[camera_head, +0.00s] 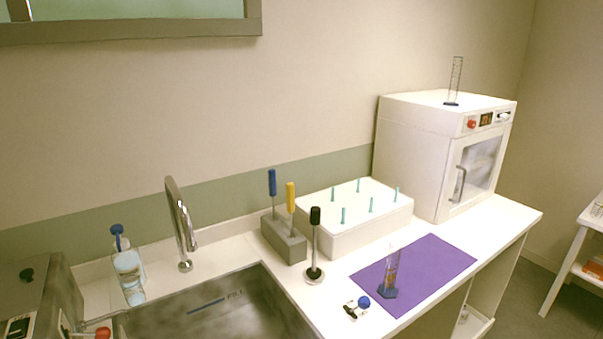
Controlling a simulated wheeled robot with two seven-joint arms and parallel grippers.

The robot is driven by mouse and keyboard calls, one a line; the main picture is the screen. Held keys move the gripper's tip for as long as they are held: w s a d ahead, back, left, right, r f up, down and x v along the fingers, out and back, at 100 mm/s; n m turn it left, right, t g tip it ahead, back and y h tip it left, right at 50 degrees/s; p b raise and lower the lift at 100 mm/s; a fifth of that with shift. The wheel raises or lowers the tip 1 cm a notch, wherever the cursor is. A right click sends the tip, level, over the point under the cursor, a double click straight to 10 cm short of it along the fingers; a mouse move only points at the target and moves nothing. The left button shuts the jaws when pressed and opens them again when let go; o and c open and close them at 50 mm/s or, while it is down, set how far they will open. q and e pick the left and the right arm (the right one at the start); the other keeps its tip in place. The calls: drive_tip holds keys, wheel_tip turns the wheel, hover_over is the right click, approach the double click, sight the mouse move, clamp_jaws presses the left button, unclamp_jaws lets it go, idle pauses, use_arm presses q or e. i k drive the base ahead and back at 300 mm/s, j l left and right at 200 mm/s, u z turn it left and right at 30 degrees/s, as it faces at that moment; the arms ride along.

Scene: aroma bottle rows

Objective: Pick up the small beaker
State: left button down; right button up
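A small clear glass vessel (391,272) with a blue base stands upright on the purple mat (440,257). It is narrow like a measuring cylinder and has orange-brown markings or contents; I cannot tell which. It is the closest match to the small beaker. A taller clear cylinder (455,82) with a dark base stands on top of the white oven (420,150). Neither of my grippers shows in the head view.
A sink (215,312) with a tall faucet (181,225) lies left of the mat. A white rack (352,232) with teal pegs, a grey tool block (283,240), a black-topped stand (314,250) and a small blue-knobbed item (357,306) surround the mat. A bottle (129,272) stands left.

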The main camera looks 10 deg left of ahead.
sight(132, 288)
drive_tip(key=u, duration=1.35)
